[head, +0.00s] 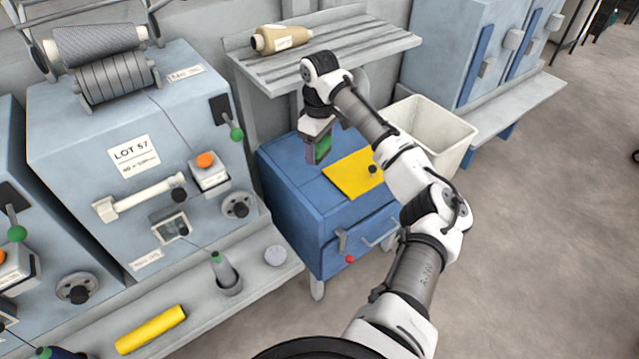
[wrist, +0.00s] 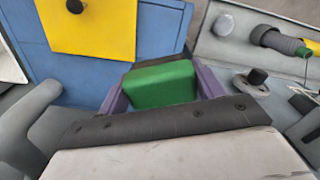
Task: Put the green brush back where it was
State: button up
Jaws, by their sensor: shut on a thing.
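The green brush (head: 323,148) is held in my gripper (head: 318,152) above the left part of the blue cabinet's top (head: 298,178), left of the yellow plate. In the wrist view, the brush (wrist: 160,84) shows as a green block with a dark edge, between my gripper's two purple fingers (wrist: 160,92). My gripper is shut on it. I cannot tell how high the brush is above the cabinet top. The brush's underside is hidden.
A yellow plate (head: 345,182) with a black knob lies on the cabinet. A slatted shelf (head: 375,47) with a tan spool (head: 283,39) is behind. A white bin (head: 440,125) stands right. The grey-blue machine (head: 80,185) is left; a ledge (head: 210,309) holds a yellow roll (head: 150,329).

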aim_at(320, 194)
notch_tip(320, 194, down, 15)
jog(key=shift+r+p, duration=0.2)
jog(key=shift+p, duration=0.45)
jog(key=o, duration=0.6)
jog(key=shift+f, duration=0.15)
jog(key=shift+o, duration=0.8)
notch_tip(320, 194, up, 12)
jog(key=shift+r+b, duration=0.2)
jog(key=shift+b, duration=0.65)
